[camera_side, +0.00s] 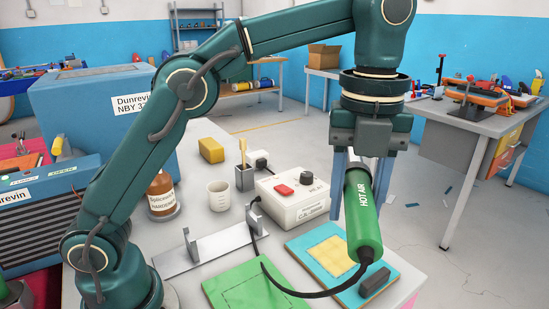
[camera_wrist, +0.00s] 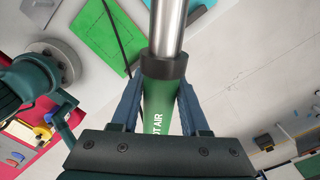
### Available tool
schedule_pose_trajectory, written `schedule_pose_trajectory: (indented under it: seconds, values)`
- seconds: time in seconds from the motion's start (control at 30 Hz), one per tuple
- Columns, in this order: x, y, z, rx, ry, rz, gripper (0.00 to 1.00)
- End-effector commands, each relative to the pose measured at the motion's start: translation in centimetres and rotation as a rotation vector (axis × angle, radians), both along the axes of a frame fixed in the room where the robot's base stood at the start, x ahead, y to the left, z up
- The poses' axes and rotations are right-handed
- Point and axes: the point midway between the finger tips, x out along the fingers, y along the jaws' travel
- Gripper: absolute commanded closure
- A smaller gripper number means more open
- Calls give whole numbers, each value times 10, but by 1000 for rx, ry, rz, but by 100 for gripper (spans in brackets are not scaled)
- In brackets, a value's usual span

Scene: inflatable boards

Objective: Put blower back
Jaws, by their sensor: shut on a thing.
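The blower (camera_side: 365,225) is a green cylinder marked HOT AIR. My gripper (camera_side: 360,203) is shut on its body, one blue finger on each side. The blower hangs in the air over the right end of the bench, its cable end low and toward the side camera. In the wrist view, the green body (camera_wrist: 158,105) lies between the fingers, and its steel nozzle (camera_wrist: 168,28) points away from the gripper. The nozzle is mostly hidden in the side view. A metal stand (camera_side: 207,246) with two upright brackets sits empty on the bench, left of the blower.
A black cable (camera_side: 272,272) loops over the bench beside the stand. The white control box (camera_side: 298,203) stands behind it. A green sheet (camera_side: 245,285) and a blue board with a yellow patch (camera_side: 330,250) lie in front. A beaker (camera_side: 219,195) and brown bottle (camera_side: 161,192) stand behind the stand.

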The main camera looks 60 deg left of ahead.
Motion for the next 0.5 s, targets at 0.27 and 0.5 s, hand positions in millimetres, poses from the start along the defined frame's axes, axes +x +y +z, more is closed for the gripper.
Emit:
schedule_pose_trajectory:
  seconds: [0.27, 0.5]
  values:
    - [10, -4, -4, 0, 0, 141, 100]
    - [22, 10, -26, 2, 2, 472, 100]
